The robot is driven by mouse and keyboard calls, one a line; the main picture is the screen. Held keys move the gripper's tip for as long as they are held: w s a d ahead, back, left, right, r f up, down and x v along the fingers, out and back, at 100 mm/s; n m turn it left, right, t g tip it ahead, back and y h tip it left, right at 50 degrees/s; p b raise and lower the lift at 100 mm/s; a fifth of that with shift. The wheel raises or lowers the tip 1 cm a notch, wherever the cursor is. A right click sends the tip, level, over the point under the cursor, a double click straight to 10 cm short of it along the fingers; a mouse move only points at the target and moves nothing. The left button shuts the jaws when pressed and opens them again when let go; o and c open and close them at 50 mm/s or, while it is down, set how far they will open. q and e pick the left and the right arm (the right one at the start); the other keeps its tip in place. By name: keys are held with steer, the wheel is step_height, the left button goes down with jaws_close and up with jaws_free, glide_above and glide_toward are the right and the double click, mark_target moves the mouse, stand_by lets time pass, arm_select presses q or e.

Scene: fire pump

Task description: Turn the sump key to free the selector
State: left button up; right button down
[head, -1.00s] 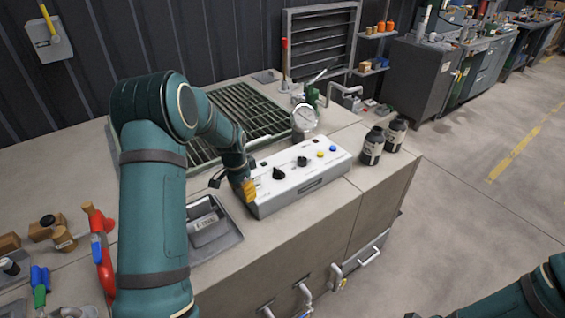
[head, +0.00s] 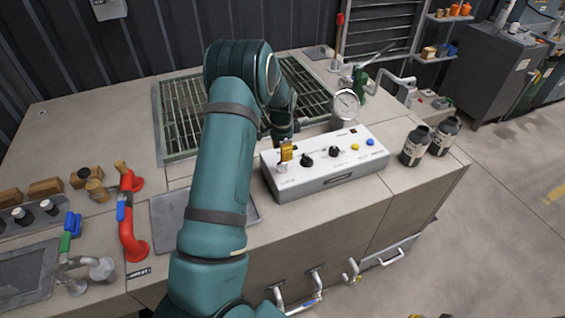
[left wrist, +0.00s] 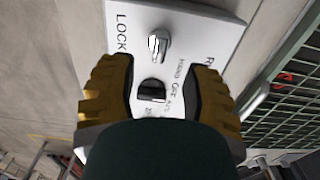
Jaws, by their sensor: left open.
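The white control box (head: 345,160) stands on the grey worktop. In the left wrist view, a silver key switch (left wrist: 158,45) stands on its panel (left wrist: 205,25) beside the word LOCK. A black selector knob (left wrist: 152,90) with HAND, OFF and AUTO marks sits closer to my palm. My left gripper (head: 286,152) is over the left end of the box. In the left wrist view its yellow fingers (left wrist: 158,88) are open, one on each side of the knob in the picture. I cannot tell whether they touch anything. My right gripper is not in view.
A pressure gauge (head: 346,105) stands behind the box, and two dark bottles (head: 416,146) stand to its right. A green grating (head: 182,118) lies behind my left arm. A red-handled fitting (head: 130,215) and several small parts are at the left.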

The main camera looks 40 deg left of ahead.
mark_target(282, 165)
arm_select(q)
step_height(282, 165, down, 6)
steer(key=shift+r, duration=0.1)
stand_by(0.4)
jaws_close()
